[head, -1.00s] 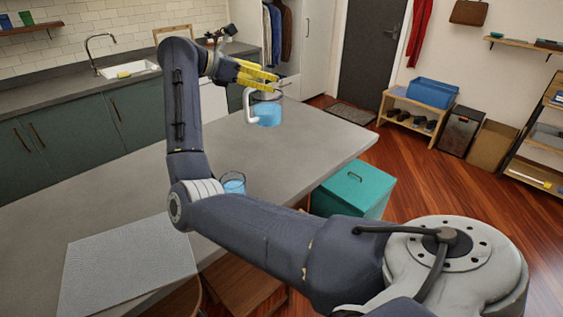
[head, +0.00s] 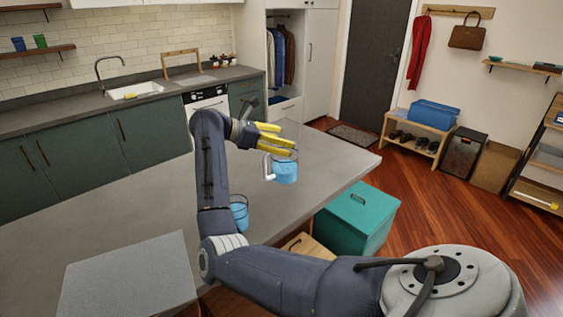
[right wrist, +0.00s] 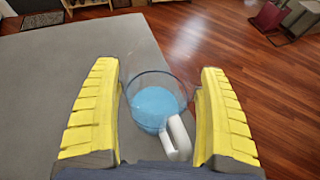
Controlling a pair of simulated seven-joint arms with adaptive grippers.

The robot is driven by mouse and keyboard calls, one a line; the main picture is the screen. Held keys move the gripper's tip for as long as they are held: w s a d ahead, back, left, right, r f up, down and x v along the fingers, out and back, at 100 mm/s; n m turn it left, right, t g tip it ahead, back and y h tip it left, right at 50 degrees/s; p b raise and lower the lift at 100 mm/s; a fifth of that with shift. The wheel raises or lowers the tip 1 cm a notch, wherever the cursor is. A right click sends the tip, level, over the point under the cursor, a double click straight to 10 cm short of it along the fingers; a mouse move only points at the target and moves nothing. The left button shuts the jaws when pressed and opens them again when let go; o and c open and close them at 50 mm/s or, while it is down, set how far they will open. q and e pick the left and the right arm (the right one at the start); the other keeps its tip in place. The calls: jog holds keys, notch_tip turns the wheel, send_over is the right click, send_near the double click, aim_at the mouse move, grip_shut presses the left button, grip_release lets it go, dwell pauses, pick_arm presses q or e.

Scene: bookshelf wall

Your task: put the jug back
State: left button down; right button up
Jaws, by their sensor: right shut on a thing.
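The jug (head: 286,171) is a clear vessel with blue liquid in it and a white handle on its left side in the head view. It appears upright at the far right part of the grey counter; I cannot tell whether its base touches the counter. My right gripper (head: 286,142) has its yellow fingers around the jug's upper part and is shut on it. In the right wrist view the jug (right wrist: 153,104) sits between the two fingers, with its handle toward the wrist. My left gripper is not in view.
A second clear glass with blue liquid (head: 239,212) stands on the counter (head: 130,210), partly behind my forearm. A grey mat (head: 130,277) lies at the front left. A teal lidded box (head: 356,217) stands beyond the counter's right edge. The counter's middle is mostly clear.

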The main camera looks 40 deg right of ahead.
aim_at(281, 160)
jog(key=shift+f, duration=3.75)
jog(key=o, duration=1.5)
jog(key=shift+f, duration=0.1)
jog(key=shift+o, duration=0.2)
jog(key=v, duration=1.2)
jog(key=shift+r, duration=0.2)
